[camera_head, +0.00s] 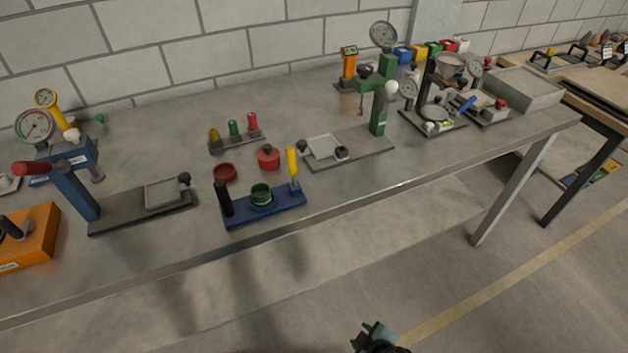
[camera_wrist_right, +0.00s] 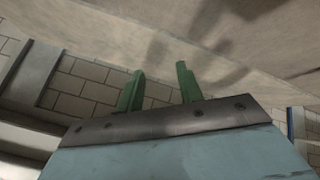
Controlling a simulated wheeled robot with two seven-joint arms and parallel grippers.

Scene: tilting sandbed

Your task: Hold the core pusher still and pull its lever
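What looks like the core pusher is a blue base (camera_head: 264,208) near the front edge of the table. It has a black upright grip (camera_head: 225,197) at its left end, a green ring (camera_head: 261,193) in the middle and an upright yellow lever (camera_head: 292,165) at its right end. My right gripper (camera_head: 372,333) is at the bottom of the head view, in front of and well apart from the table. In the right wrist view its two green fingers (camera_wrist_right: 160,88) stand apart with nothing between them. My left gripper is not in view.
Two red round parts, one an open ring (camera_head: 224,172) and one a lidded pot (camera_head: 268,157), lie just behind the base. A blue press (camera_head: 75,185) stands to its left, a green press (camera_head: 380,110) to its right. The table's front edge (camera_head: 330,219) is clear.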

